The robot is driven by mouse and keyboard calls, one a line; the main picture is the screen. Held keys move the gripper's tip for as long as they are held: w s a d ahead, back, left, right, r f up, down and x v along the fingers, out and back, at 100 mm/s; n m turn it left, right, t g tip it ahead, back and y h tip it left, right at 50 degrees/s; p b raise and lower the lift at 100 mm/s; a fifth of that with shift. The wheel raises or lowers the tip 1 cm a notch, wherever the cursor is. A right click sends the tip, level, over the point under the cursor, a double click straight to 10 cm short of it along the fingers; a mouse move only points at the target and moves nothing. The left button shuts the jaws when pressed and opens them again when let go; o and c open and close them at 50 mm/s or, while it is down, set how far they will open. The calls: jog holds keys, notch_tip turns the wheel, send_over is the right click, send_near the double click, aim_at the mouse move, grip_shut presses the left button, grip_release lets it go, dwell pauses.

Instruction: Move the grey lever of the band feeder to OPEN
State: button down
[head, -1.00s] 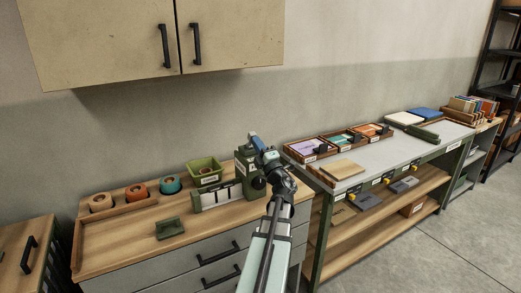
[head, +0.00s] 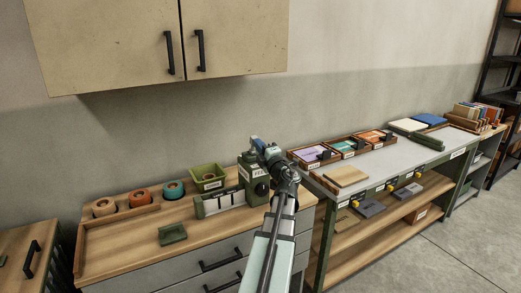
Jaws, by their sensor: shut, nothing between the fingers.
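The band feeder (head: 247,187) is a green box with a white label, part of which reads "FEE". It stands at the right end of the wooden-topped cabinet. A dark round knob (head: 262,189) shows on its front. I cannot make out the grey lever; my gripper and wrist cover the feeder's upper right part. My gripper (head: 254,142) is shut and empty. In the picture it lies over the feeder's top right; I cannot tell whether it touches it.
Left of the feeder are a white-fronted holder (head: 220,204), a green bin (head: 208,177), band rolls (head: 138,195) and a green tray (head: 172,234). A grey-topped bench (head: 400,158) with paper trays stands right. Wall cupboards (head: 130,45) hang above.

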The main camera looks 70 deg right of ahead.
aim_at(255, 137)
jog(key=shift+w+d+r+g+y, duration=0.5)
jog(key=shift+w+d+g+y, duration=0.05)
jog(key=shift+g+y, duration=0.25)
jog(key=shift+w+d+r, duration=0.45)
jog(key=shift+w+d, duration=0.2)
jog(key=shift+d, duration=0.05)
jog(key=shift+x, duration=1.05)
jog(key=shift+w+d+r, duration=0.1)
jog(key=shift+r, duration=0.1)
jog(key=s+a+r, duration=0.6)
jog(key=s+a, duration=0.3)
jog(key=shift+a, duration=0.15)
